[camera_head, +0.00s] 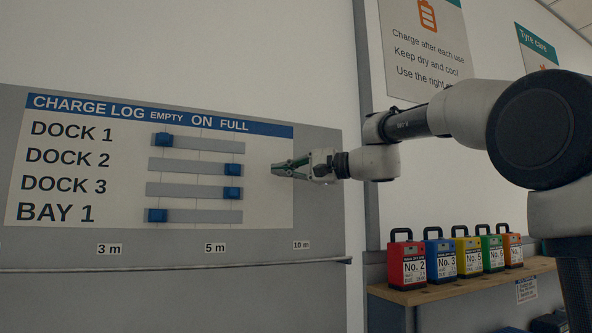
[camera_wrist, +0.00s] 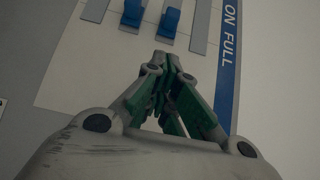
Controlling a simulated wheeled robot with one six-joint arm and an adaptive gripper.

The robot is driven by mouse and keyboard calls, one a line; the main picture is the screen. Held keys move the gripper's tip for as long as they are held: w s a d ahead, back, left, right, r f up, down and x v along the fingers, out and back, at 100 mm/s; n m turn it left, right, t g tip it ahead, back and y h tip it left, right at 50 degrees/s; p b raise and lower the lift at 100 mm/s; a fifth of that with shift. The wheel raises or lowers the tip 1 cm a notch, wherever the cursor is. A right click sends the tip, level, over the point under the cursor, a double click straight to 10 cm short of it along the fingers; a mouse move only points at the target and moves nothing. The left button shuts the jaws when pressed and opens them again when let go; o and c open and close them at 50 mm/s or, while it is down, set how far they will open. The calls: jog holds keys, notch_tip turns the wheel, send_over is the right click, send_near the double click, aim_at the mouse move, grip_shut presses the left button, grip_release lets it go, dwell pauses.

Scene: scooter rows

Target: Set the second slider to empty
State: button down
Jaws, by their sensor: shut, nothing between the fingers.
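The charge log board (camera_head: 120,104) has several slider rows under EMPTY, ON and FULL. The second row, DOCK 2, has its blue slider (camera_head: 232,169) at the right end of its grey track (camera_head: 185,166), under FULL. In the wrist view this slider (camera_wrist: 171,20) is just beyond my fingertips. My gripper (camera_head: 275,170) is shut and empty, to the right of the DOCK 2 slider at about its height, apart from it. In the wrist view my gripper (camera_wrist: 160,62) points toward the DOCK 2 and DOCK 3 sliders.
The DOCK 1 slider (camera_head: 164,140) is at EMPTY, the DOCK 3 slider (camera_head: 232,194) at FULL, close below DOCK 2, and the BAY 1 slider (camera_head: 157,215) at EMPTY. A shelf (camera_head: 450,288) with several coloured batteries stands at lower right. The space before the board is clear.

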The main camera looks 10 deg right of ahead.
aim_at(255, 170)
jog(key=x, duration=0.4)
jog(key=a, duration=0.1)
jog(key=s+a, duration=0.1)
jog(key=a, duration=0.1)
jog(key=shift+a, duration=0.35)
jog(key=shift+s, duration=0.1)
jog(key=s+a, duration=0.1)
jog(key=a, duration=0.4)
jog(key=s+a, duration=0.2)
jog(key=a, duration=0.4)
jog(key=s+a, duration=0.1)
jog(key=a, duration=0.5)
jog(key=shift+s, duration=0.4)
jog(key=shift+d, duration=0.15)
